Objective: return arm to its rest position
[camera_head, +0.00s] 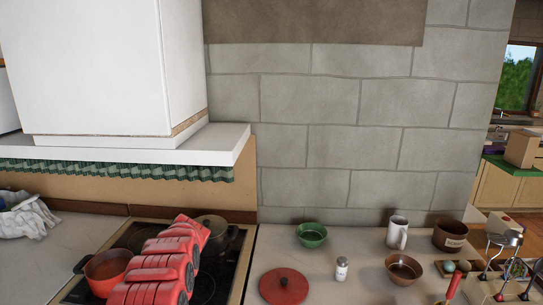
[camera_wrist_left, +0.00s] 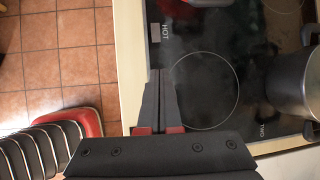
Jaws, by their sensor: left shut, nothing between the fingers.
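My left arm (camera_head: 165,262), red and segmented, reaches in from the bottom of the head view over the black cooktop (camera_head: 226,262). Its gripper is not clearly visible there. In the left wrist view my left gripper (camera_wrist_left: 160,75) shows two dark fingers lying together, with nothing between them. They are above the left edge of the cooktop, beside a ring marking. My right gripper is not in view.
A red pot (camera_head: 100,270) stands left of the arm and a dark pot (camera_head: 212,228) behind it. A green bowl (camera_head: 312,236), red lid (camera_head: 283,287), white shaker (camera_head: 342,268), brown bowl (camera_head: 404,268) and white mug (camera_head: 397,234) occupy the counter at right. A white hood (camera_head: 85,70) hangs above.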

